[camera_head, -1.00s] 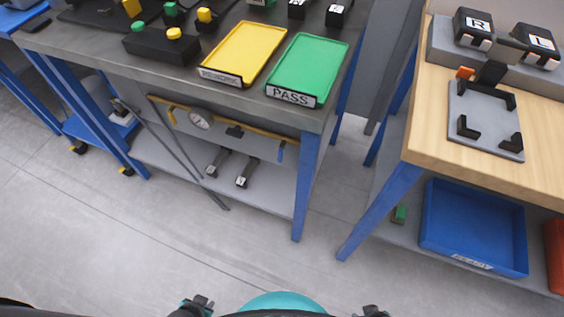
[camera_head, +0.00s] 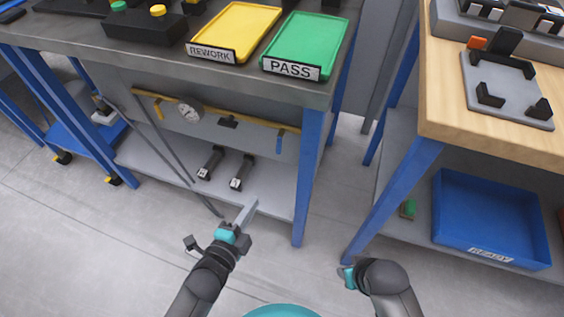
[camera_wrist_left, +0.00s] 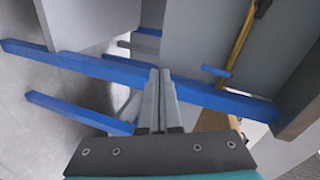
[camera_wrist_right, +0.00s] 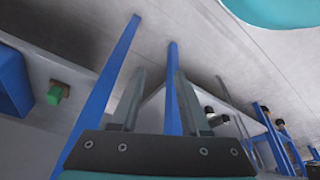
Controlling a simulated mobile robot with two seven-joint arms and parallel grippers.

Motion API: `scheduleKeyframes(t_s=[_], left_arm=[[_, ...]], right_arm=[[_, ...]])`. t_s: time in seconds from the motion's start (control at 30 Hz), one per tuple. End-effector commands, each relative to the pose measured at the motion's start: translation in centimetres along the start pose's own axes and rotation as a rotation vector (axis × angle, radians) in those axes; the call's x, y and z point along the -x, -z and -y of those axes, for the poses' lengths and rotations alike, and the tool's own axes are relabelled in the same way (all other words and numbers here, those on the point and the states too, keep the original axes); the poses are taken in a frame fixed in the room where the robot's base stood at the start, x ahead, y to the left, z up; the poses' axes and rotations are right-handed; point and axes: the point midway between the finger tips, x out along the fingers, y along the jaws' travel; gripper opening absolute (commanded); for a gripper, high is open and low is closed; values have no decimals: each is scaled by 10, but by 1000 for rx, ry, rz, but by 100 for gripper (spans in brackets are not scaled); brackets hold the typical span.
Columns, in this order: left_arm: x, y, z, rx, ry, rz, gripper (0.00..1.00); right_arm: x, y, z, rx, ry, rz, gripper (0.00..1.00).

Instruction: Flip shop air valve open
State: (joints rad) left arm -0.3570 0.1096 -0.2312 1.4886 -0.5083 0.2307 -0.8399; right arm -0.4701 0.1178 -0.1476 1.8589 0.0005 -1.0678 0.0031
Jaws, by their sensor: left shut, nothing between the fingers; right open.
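A yellow air pipe (camera_head: 240,122) runs along the panel under the grey bench, with a round gauge (camera_head: 189,110) on it. A small blue valve lever (camera_head: 280,140) hangs down near the pipe's right end, across the pipe. In the left wrist view the lever (camera_wrist_left: 215,71) shows to the right of the fingertips, beside the yellow pipe (camera_wrist_left: 241,42). My left gripper (camera_head: 247,211) is shut and empty, in front of and below the lever, apart from it. My right gripper (camera_wrist_right: 158,70) is open and empty, low between the benches; its fingers are mostly hidden in the head view.
A blue bench leg (camera_head: 309,175) stands just right of the lever. Two black-and-grey tools (camera_head: 240,172) lie on the lower shelf. A green PASS tray (camera_head: 307,42) and yellow REWORK tray (camera_head: 235,30) sit above. A wooden bench (camera_head: 448,120) with a blue bin (camera_head: 490,220) stands right.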

Motion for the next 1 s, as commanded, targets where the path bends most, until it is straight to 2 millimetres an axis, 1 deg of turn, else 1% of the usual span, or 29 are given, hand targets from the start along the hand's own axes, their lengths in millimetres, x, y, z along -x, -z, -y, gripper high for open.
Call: scheduleKeyframes(t_s=[0.1, 0.2, 0.33, 0.5, 0.83, 0.93, 1.0], left_arm=[[-4, 17, 26, -128, 96, -53, 0], [-4, 29, 44, -216, 158, -82, 0], [-3, 39, 59, -291, 211, -102, 0], [-2, 44, 67, -327, 237, -111, 0], [-3, 44, 67, -325, 237, -110, 0], [-9, 44, 68, -325, 238, -110, 0], [-16, 45, 69, -325, 238, -110, 0]], right_arm=[[15, 8, 2, -4, 3, -15, 46], [28, 13, 3, -6, 5, -22, 46], [39, 16, 4, -8, 6, -28, 46], [45, 18, 4, -8, 7, -30, 46], [46, 18, 4, -8, 7, -31, 46], [48, 20, 4, -9, 6, -37, 46], [51, 21, 4, -9, 6, -42, 46]])
